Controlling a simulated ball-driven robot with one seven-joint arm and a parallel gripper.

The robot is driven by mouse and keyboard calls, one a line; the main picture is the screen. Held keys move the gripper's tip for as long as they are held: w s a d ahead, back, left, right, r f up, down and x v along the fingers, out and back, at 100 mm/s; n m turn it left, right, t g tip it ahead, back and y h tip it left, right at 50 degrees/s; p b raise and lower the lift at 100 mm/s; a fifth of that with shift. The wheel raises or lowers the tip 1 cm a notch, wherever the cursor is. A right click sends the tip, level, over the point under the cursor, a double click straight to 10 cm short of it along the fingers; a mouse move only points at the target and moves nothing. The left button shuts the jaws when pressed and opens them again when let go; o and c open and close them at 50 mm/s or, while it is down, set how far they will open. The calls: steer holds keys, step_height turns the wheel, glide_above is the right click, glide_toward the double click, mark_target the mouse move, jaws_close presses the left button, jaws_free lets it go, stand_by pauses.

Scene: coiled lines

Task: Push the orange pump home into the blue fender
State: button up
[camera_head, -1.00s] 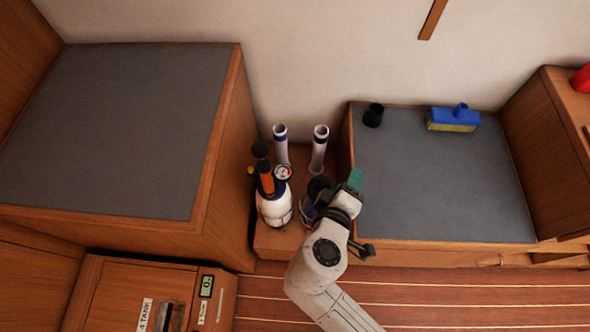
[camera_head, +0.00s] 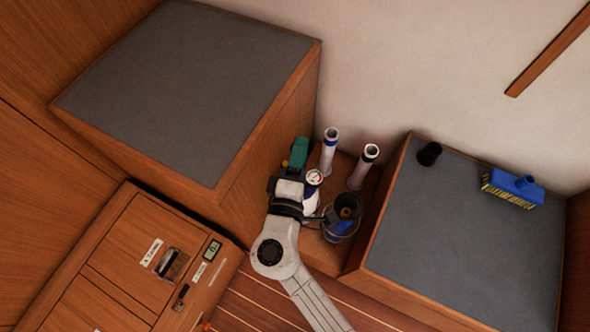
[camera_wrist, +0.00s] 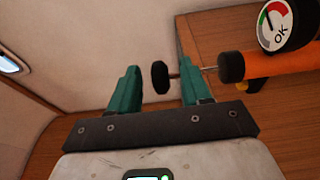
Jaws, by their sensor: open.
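The orange pump (camera_wrist: 288,62) shows at the right of the wrist view, with a black collar, a thin rod and a black knob (camera_wrist: 160,78). My gripper (camera_wrist: 159,66) is open, its two teal fingers on either side of the knob, apart from it. In the head view my gripper (camera_head: 298,152) is over the left of the low shelf and hides most of the pump. A white tube with a blue band (camera_head: 329,152) stands behind. I cannot tell which is the blue fender.
A dark-banded white tube (camera_head: 362,168) and a clear container with a blue item (camera_head: 342,226) stand close to the right. Grey-topped benches (camera_head: 195,90) flank the narrow shelf. A black cup (camera_head: 429,153) and a blue brush (camera_head: 515,187) are on the right bench.

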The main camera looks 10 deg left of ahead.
steer(key=shift+w+d, duration=0.2)
steer(key=shift+w, duration=1.45)
steer(key=shift+c, duration=0.3)
jaws_close()
stand_by(0.5)
steer(key=shift+r+p, duration=2.15)
steer(key=shift+r, duration=1.05)
steer(key=shift+d, duration=0.1)
